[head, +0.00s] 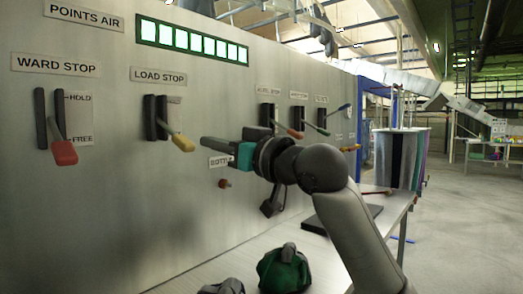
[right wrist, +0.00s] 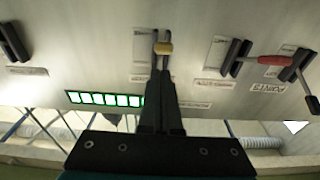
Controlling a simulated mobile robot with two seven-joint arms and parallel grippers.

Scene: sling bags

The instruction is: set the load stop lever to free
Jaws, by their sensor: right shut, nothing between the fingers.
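The load stop lever (head: 182,143) has a yellow knob and sits in a dark slotted bracket below the LOAD STOP label (head: 158,77). It slopes down and outward from the bracket; the marks on its plate are not readable. My right gripper (head: 207,143) is shut and empty, its tips just right of the yellow knob in the head view. In the right wrist view, the shut fingers (right wrist: 162,75) point at the yellow knob (right wrist: 163,49). I cannot tell whether they touch. My left gripper is not in view.
A red-knobbed ward stop lever (head: 64,152) is to the left, beside HOLD and FREE marks. Several more levers, including a red one (head: 296,134), are to the right. Green indicator windows (head: 190,40) are above. A green sling bag (head: 284,270) lies on the table below.

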